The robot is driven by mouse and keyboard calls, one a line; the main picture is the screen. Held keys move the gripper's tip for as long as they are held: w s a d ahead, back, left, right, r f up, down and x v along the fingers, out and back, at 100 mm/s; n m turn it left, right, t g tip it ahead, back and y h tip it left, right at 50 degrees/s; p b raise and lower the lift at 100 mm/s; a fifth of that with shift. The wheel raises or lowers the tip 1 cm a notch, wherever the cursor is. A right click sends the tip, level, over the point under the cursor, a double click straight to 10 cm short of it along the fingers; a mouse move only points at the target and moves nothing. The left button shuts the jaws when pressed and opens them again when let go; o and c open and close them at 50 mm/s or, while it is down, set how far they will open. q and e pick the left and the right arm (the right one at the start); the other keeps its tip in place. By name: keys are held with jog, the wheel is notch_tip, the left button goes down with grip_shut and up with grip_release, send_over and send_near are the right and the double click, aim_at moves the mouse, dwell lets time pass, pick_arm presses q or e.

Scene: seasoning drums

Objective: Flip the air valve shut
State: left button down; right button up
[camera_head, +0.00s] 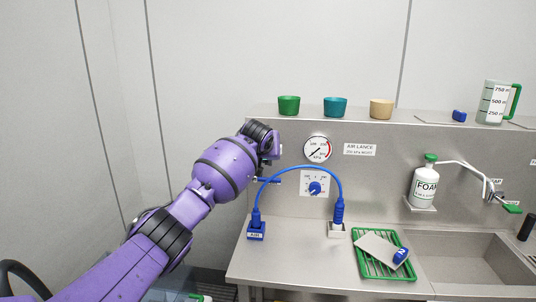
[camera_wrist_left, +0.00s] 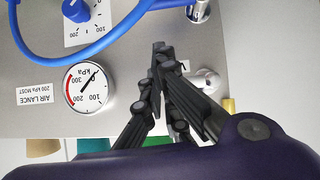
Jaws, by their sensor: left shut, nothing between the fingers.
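My left gripper (camera_head: 270,153) is at the steel back panel, just left of the round pressure gauge (camera_head: 317,149). In the left wrist view its dark fingers (camera_wrist_left: 159,46) are together and hold nothing. A silver pipe fitting (camera_wrist_left: 208,80) shows beside the fingers, and another silver piece (camera_wrist_left: 198,11) shows near the top edge. A small blue part (camera_head: 268,180) sits below the gripper in the head view, likely the valve's handle. The gripper hides part of this area, so I cannot tell the valve's position or contact. My right gripper is out of view.
A blue hose (camera_head: 300,168) arches over a blue dial (camera_head: 314,188) between two sockets. A green rack (camera_head: 371,266) with a grey plate lies on the counter. Several cups, including a green one (camera_head: 289,105), stand on the ledge above.

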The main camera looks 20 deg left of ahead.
pick_arm(q)
jog(key=shift+s+d+r, duration=0.15)
jog(key=shift+s+d, duration=0.05)
jog(key=shift+s, duration=0.35)
jog(key=shift+s+d+r, duration=0.15)
jog(key=shift+s, duration=0.4)
jog(key=shift+w, duration=0.1)
jog(key=w+d+r+m+t+h, duration=0.1)
jog(key=d+r+m+t, duration=0.2)
jog(key=d+r+m, duration=0.15)
jog(key=s+d+f+m+h, duration=0.1)
jog(key=s+d+f, duration=0.2)
jog(key=s+f, duration=0.35)
jog(key=s+d+f+m+h, duration=0.1)
jog(key=s+d+f, duration=0.2)
jog(key=f, duration=0.7)
jog(key=s+d+f+m+h, duration=0.15)
jog(key=s+d+f, duration=0.25)
jog(key=f, duration=0.4)
jog(key=s+f+n+g, duration=0.1)
jog(key=s+f, duration=0.8)
jog(key=s, duration=0.6)
jog(key=s+a+f+n+g+y, duration=0.1)
jog(key=s+f+n+g, duration=0.1)
jog(key=s+f, duration=0.7)
jog(key=s+f+n+g+y, duration=0.1)
jog(key=s+f, duration=0.9)
jog(key=s, duration=1.2)
jog(key=shift+a+g, duration=0.3)
jog(key=shift+g, duration=0.3)
